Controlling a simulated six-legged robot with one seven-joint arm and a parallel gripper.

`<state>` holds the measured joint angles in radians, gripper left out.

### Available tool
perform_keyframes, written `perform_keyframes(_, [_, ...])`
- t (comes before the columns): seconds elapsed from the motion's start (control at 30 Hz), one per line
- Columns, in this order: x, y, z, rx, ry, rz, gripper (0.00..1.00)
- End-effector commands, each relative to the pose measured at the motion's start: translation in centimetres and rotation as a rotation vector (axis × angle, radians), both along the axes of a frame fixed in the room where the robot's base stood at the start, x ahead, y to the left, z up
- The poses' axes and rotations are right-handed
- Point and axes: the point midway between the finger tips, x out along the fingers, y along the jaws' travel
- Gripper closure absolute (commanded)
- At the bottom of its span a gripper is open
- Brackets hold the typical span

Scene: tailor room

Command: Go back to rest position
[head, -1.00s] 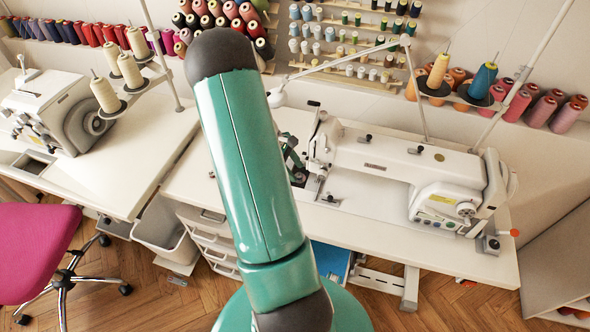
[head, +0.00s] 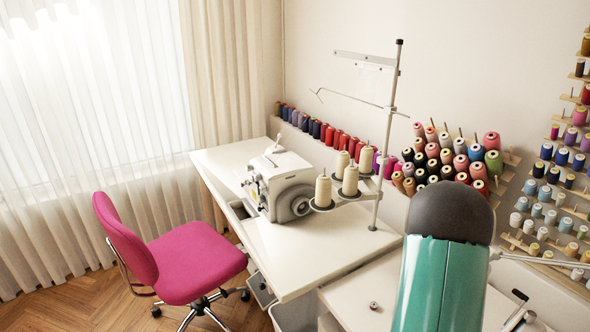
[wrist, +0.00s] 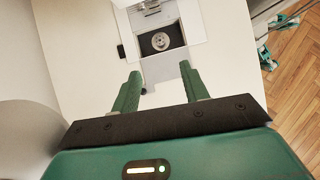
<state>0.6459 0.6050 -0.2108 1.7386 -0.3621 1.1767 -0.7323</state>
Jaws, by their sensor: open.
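My gripper (wrist: 158,92) shows in the wrist view with its two green fingers apart and nothing between them. It is above a white table (wrist: 82,75). Beyond the fingertips is a sewing machine's bed with a dark opening and a round metal part (wrist: 161,41). In the head view my green arm link fills the lower right, and my gripper is out of view there.
A pink chair (head: 190,262) stands left of a white table (head: 312,255) bearing a white machine (head: 280,185) with thread cones. A small bobbin-like piece (head: 374,305) lies on the nearer table. Thread spools line the wall. Wooden floor (head: 80,305) is free at lower left.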

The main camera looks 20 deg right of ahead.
Motion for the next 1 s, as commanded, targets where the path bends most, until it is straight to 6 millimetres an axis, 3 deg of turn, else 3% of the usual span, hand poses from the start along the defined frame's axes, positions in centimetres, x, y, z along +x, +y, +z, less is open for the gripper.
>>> perform_keyframes(0.17, [1.1,1.3,1.4,-0.017,-0.037,0.002,0.55])
perform_keyframes(0.27, [2.7,3.6,3.6,-0.044,-0.103,0.003,0.55])
perform_keyframes(0.43, [5.6,9.7,8.4,-0.089,-0.258,0.0,0.55])
perform_keyframes(0.63, [7.1,17.3,13.3,-0.114,-0.44,-0.008,0.55])
perform_keyframes(0.83, [6.8,24.8,17.2,-0.107,-0.618,-0.017,0.55])
perform_keyframes(1.0, [5.3,30.8,19.6,-0.079,-0.76,-0.029,0.55])
